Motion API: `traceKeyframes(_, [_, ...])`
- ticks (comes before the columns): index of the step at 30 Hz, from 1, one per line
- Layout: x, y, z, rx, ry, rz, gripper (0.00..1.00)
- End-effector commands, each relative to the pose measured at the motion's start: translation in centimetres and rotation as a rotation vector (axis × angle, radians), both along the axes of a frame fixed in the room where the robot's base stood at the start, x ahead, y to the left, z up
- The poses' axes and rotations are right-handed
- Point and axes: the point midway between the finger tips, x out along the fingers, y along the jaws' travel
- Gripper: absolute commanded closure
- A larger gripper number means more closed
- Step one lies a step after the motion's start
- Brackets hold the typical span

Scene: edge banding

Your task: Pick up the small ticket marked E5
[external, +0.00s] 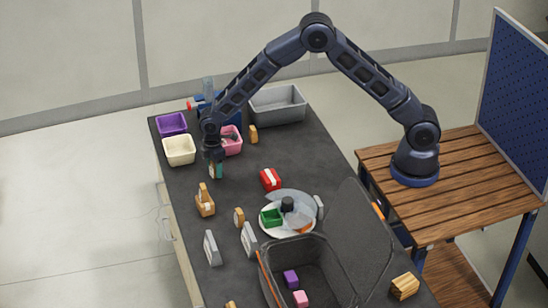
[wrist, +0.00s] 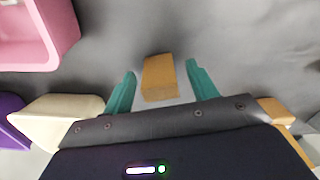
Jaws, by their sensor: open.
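My gripper (external: 215,172) is open with teal fingers, low over the dark table, just in front of the cream and pink bins. In the wrist view, a small orange-tan block (wrist: 158,74) lies between the open fingers (wrist: 160,70), with a gap on each side. A pale patch shows at its near end, partly hidden by my gripper body. No E5 marking is readable in either view, so I cannot tell which piece is the ticket.
The pink bin (external: 231,141), cream bin (external: 179,150) and purple bin (external: 171,124) stand close by. A wooden piece (external: 205,203) stands in front of my gripper. A red box (external: 270,179) and white plate (external: 268,229) lie to the right.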

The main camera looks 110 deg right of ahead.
Motion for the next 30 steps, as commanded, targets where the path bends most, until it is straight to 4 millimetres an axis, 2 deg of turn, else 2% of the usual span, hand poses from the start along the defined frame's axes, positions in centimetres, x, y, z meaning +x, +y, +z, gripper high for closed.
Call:
traceKeyframes(4, [0.0,0.0,0.0,0.0,0.0,0.0,0.44])
traceKeyframes(11, [0.0,0.0,0.0,0.0,0.0,0.0,0.89])
traceKeyframes(19, [0.0,0.0,0.1,0.0,0.0,0.0,0.89])
traceKeyframes(23, [0.0,0.0,0.9,-0.001,-0.001,0.0,0.89])
traceKeyframes(26, [0.1,0.0,2.2,0.0,-0.002,0.0,0.89])
traceKeyframes(30, [0.1,0.0,5.3,-0.001,-0.004,0.0,0.89])
